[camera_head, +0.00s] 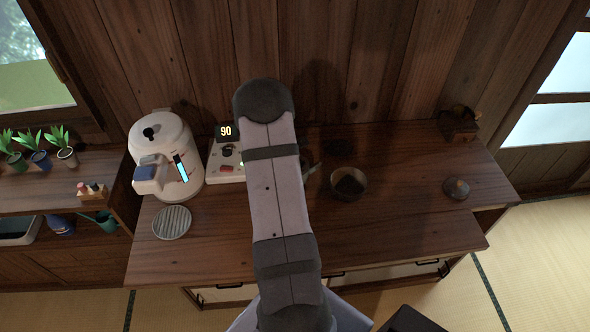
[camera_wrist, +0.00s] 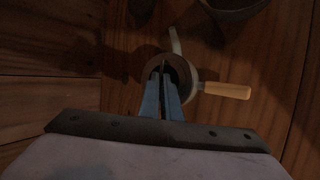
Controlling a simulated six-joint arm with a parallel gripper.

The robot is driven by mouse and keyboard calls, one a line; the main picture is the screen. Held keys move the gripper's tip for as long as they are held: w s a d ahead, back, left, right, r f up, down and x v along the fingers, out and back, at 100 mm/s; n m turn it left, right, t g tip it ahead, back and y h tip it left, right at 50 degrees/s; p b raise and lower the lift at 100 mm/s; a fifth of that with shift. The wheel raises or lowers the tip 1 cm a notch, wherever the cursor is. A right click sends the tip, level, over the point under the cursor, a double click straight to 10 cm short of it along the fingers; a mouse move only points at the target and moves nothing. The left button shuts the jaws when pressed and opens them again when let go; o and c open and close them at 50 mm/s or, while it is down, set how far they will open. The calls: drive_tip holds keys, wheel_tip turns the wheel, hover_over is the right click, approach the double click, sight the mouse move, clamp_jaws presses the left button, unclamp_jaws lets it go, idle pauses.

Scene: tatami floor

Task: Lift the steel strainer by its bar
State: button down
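In the wrist view, a round pot (camera_wrist: 183,64) with a pale curved spout (camera_wrist: 175,40) and a wooden side handle (camera_wrist: 228,90) lies below my gripper. My gripper (camera_wrist: 163,72) points down over the pot's dark round opening, its blue fingers close together at the mouth. A thin upright piece shows between the fingertips, possibly the strainer's bar. It is too dark to tell whether the fingers touch it. The strainer itself cannot be made out. In the head view my arm hides the gripper and most of the pot; a pale bit (camera_head: 312,169) shows right of the arm.
A dark bowl (camera_head: 349,182) stands right of the pot. A small knobbed lid (camera_head: 456,188) and a wooden box (camera_head: 459,125) are farther right. A white dispenser (camera_head: 180,158), a panel reading 90 (camera_head: 226,155) and a ridged round plate (camera_head: 172,222) are left. The counter's front right is clear.

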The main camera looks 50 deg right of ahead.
wheel_tip(320, 180, up, 10)
drive_tip(key=p, duration=0.1)
idle(0.8)
